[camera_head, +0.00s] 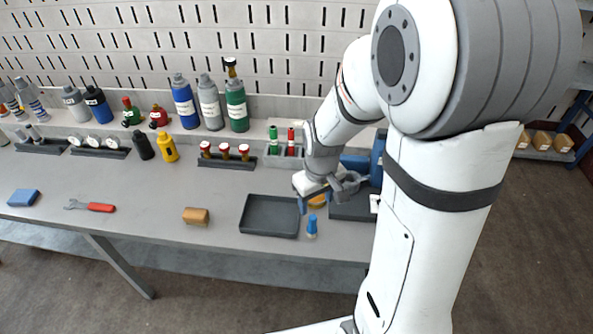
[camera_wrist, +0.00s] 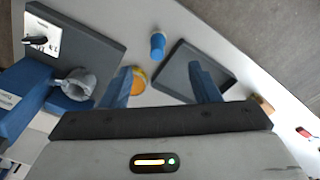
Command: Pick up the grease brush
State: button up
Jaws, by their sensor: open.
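A small blue upright cylinder (camera_head: 312,228) stands on the bench near its front edge, just right of a dark tray. It also shows in the wrist view (camera_wrist: 157,47), beyond my fingertips. It may be the grease brush; I cannot make out bristles. An orange round tin (camera_wrist: 137,82) lies closer to me, partly hidden by my left finger in the wrist view. My gripper (camera_head: 316,203) is above the bench over the tin. In the wrist view my gripper (camera_wrist: 160,74) is open with two blue fingers apart, and nothing is held between them.
A blue device with a grey ring (camera_wrist: 74,84) is close on the left in the wrist view. A wooden block (camera_head: 196,217) lies farther left. Bottles line the back.

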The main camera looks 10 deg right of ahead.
jog(key=n, duration=0.2)
send_over(312, 226)
jog(key=w, duration=0.1)
jog(key=shift+g, duration=0.4)
notch_tip(312, 226, down, 7)
jog(key=shift+f+p, duration=0.15)
jog(key=shift+p, duration=0.2)
jog(key=shift+d+f+p, duration=0.2)
jog(key=shift+f+p, duration=0.25)
jog(key=shift+f, duration=3.75)
jog(key=c, duration=1.1)
jog(key=shift+r, duration=0.15)
notch_tip(312, 226, up, 10)
jog(key=shift+f, duration=0.1)
